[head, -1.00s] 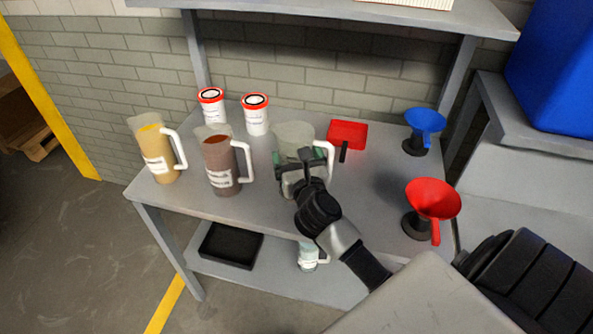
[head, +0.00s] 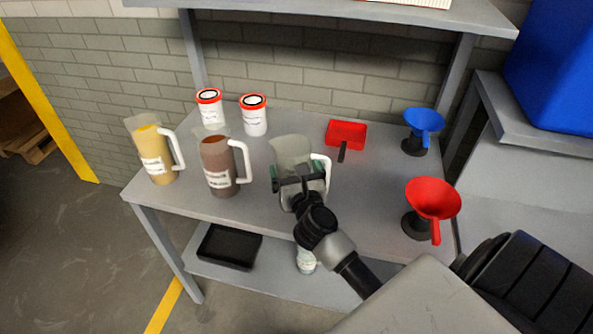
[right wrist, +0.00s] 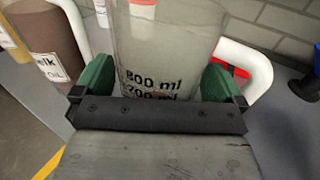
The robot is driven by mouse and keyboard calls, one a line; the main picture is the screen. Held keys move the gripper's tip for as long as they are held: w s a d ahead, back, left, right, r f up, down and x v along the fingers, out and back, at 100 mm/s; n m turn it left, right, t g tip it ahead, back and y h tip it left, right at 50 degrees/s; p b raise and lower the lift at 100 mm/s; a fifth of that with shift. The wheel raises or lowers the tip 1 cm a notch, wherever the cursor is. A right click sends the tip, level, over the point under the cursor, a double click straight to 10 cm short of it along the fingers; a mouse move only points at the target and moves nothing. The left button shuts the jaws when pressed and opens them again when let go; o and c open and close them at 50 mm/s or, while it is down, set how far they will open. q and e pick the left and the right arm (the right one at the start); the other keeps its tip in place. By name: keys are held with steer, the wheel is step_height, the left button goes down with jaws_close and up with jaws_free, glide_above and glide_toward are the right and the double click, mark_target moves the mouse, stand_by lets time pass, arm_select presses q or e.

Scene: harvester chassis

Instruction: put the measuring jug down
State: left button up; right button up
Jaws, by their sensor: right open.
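The clear, empty-looking measuring jug (head: 292,150) stands upright on the grey bench (head: 255,215), its white handle to the right. In the right wrist view the jug (right wrist: 165,45) shows markings of 800 ml and 700 ml. My right gripper (head: 300,180) is at the jug's near side. It is open, with one green finger pad on each side of the jug's body. The jug's base is mostly hidden behind the gripper. My left gripper is not in view.
Left of the jug stand a brown-filled jug (head: 217,168) and a yellow-filled jug (head: 153,155). Behind are two white tubs with red lids (head: 254,118).

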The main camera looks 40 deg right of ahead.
steer(key=b+v, duration=0.2)
steer(key=v, duration=0.9)
steer(key=w+a+f+n+t+y, duration=0.2)
steer(key=a+f+n+y, duration=0.45)
steer(key=n, duration=1.35)
steer(key=s+a+f+n+g+y, duration=0.15)
steer(key=f+n, duration=0.25)
steer(key=f, duration=0.5)
steer(key=s+a+f+n+g, duration=0.1)
steer(key=s+f+n+g, duration=0.15)
steer(key=f, duration=0.55)
steer(key=s+a+f+n+g, duration=0.1)
steer(key=s+f+n+g, duration=0.15)
steer(key=f+n, duration=0.45)
steer(key=s+d+f+n+g, duration=0.1)
steer(key=s+f+n+g, duration=0.2)
steer(key=s+f, duration=0.4)
steer(key=s+d+f+n+g+h, duration=0.1)
steer(key=s+d+f+n+g, duration=0.1)
steer(key=s+f, duration=0.6)
steer(key=s+d+f+n+g, duration=0.2)
steer(key=s+f+n+g, duration=0.2)
steer(key=s, duration=0.9)
step_height(320, 180, down, 4)
steer(key=shift+s+f+g+h, duration=0.15)
steer(key=shift+s+g+h, duration=0.2)
steer(key=shift+g, duration=0.8)
